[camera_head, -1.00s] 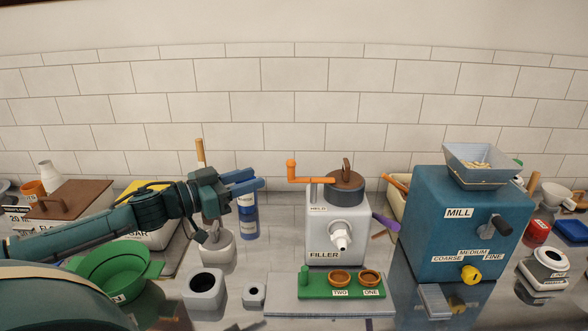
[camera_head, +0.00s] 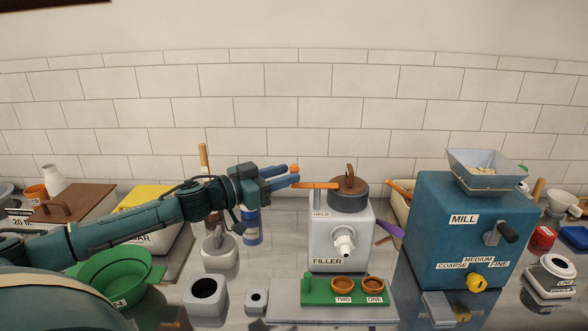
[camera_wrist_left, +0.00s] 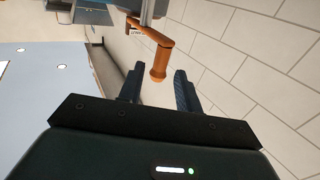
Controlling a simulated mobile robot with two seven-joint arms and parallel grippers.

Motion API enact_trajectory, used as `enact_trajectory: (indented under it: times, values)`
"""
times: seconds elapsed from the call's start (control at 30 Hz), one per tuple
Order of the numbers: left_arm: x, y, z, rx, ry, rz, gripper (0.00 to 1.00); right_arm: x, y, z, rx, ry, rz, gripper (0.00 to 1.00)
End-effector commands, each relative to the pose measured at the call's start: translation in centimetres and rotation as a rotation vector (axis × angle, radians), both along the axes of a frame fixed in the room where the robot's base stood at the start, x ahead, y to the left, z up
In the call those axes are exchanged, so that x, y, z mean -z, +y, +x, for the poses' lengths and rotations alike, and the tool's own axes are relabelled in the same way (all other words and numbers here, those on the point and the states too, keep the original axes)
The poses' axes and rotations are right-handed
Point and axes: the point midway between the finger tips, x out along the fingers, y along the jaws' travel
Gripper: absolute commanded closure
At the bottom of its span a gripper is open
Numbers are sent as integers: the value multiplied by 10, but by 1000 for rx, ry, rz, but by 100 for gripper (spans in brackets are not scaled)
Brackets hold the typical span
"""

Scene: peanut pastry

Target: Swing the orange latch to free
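The orange latch (camera_head: 316,185) is a crank-like arm on top of the white filler (camera_head: 326,238), beside its dark round lid (camera_head: 348,197). It points left from the lid, and its knob end shows near my fingers. My left gripper (camera_head: 297,175) reaches in from the left at the latch's height. In the left wrist view, the two blue fingers (camera_wrist_left: 159,72) are apart, and the latch's orange knob (camera_wrist_left: 159,66) hangs between their tips. I see a gap on both sides of the knob. My right gripper is not in view.
The blue mill (camera_head: 460,245) stands right of the filler. A green mould holder (camera_head: 318,291) lies in front of it. A grey cup (camera_head: 204,291), a mortar (camera_head: 220,250) and a blue container (camera_head: 252,230) stand below my left arm. The space above the counter is clear.

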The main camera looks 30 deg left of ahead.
Motion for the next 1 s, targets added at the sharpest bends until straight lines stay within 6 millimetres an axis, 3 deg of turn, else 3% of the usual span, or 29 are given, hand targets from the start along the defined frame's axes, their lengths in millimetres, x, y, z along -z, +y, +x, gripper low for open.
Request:
enact_trajectory:
  times: [0.3,0.73,1.0]
  values:
    - [-2,-11,23,0,-1,-2,66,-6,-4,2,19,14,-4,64]
    - [0,-14,29,2,0,0,66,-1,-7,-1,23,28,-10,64]
    - [0,-14,28,2,0,1,86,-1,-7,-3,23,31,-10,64]
